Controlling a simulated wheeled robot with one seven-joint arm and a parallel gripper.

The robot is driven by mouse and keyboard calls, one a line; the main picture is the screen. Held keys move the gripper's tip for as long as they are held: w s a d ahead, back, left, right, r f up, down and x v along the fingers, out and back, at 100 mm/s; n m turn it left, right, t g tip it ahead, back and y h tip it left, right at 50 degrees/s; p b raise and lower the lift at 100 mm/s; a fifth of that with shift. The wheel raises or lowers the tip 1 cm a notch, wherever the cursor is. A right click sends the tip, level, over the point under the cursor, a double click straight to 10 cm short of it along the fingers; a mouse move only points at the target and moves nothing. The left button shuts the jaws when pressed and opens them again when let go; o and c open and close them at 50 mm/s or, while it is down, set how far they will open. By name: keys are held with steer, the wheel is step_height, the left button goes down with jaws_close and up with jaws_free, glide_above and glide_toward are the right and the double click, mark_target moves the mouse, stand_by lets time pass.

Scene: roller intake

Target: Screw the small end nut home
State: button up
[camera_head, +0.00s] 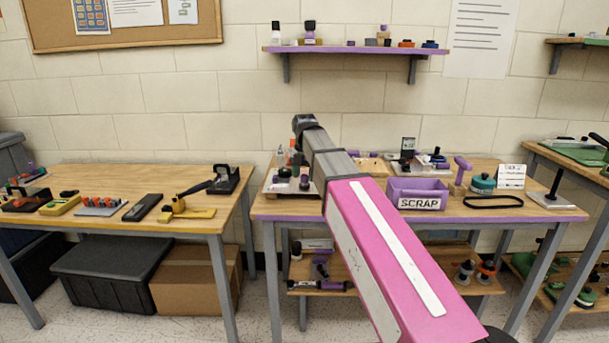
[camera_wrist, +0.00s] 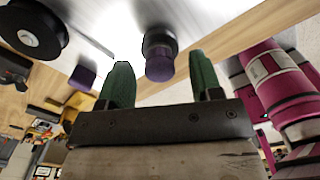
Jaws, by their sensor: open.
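In the wrist view my gripper (camera_wrist: 161,80) is open, with its two green fingers apart. A short purple round piece with a dark collar (camera_wrist: 160,62), which looks like the small end nut, shows between the fingers and beyond them. I see no contact on either side. Its dark end meets a pale metal plate (camera_wrist: 125,28); how far it is screwed on I cannot tell. A smaller purple piece (camera_wrist: 82,77) stands on the same plate to the left. In the head view my arm hides the gripper and part of the work area on the middle table.
In the wrist view a black wheel (camera_wrist: 33,28) sits at upper left. In the head view the middle table (camera_head: 520,210) holds a purple SCRAP bin (camera_head: 418,197), a black belt loop (camera_head: 492,202) and small parts. A black holder (camera_head: 223,180) stands on the left table (camera_head: 110,180).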

jaws_close()
steer(key=shift+m, duration=2.3)
steer(key=shift+m, duration=2.3)
steer(key=m, duration=0.4)
steer(key=shift+m, duration=0.3)
